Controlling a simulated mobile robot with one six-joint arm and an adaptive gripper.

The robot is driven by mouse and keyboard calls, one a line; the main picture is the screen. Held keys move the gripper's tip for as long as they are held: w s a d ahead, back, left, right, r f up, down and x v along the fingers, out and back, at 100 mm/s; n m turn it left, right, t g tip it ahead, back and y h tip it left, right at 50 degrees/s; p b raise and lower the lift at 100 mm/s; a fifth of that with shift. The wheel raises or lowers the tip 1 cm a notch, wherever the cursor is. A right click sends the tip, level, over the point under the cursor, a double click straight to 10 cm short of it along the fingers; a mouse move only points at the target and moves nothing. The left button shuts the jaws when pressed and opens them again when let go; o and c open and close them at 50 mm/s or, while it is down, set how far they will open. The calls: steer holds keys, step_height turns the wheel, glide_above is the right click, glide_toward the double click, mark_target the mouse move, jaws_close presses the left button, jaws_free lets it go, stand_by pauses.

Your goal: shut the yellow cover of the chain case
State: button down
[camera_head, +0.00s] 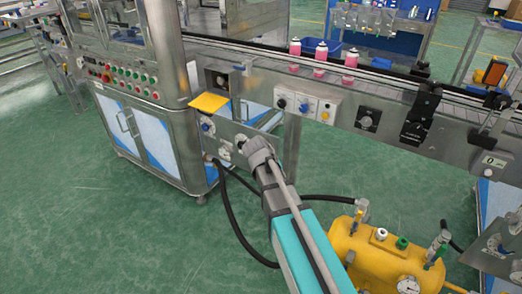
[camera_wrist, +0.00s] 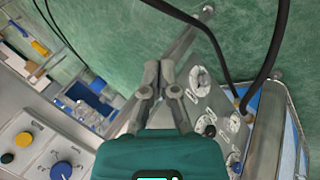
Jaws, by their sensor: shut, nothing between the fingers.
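The yellow cover (camera_head: 208,103) stands out from the machine side as a flat, roughly level flap, raised above the open chain case (camera_head: 225,134). Round wheels show on the case's grey plate, also in the wrist view (camera_wrist: 216,104). My gripper (camera_head: 241,146) is in front of the right end of the case, lower than the cover and to its right. In the wrist view my gripper's fingers (camera_wrist: 159,68) are together and empty, with the wheels to their right. The cover is not visible in the wrist view. Whether the fingers touch the plate I cannot tell.
The conveyor (camera_head: 350,88) with pink cans (camera_head: 320,58) runs above and to the right. A control box with knobs (camera_head: 305,105) hangs right of the case. A yellow tank (camera_head: 385,255) stands at lower right, with black hoses (camera_head: 235,220) near my arm. Green floor is clear at left.

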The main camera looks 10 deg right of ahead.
steer(key=s+d+f+g+y, duration=0.1)
steer(key=s+y, duration=0.2)
steer(key=s, duration=0.4)
steer(key=s+d+f+m+g+y, duration=0.1)
steer(key=s+y, duration=0.1)
steer(key=s, duration=0.6)
steer(key=shift+f+m+g+y, duration=0.3)
steer(key=shift+f+g+y, duration=0.1)
steer(key=shift+a, duration=0.1)
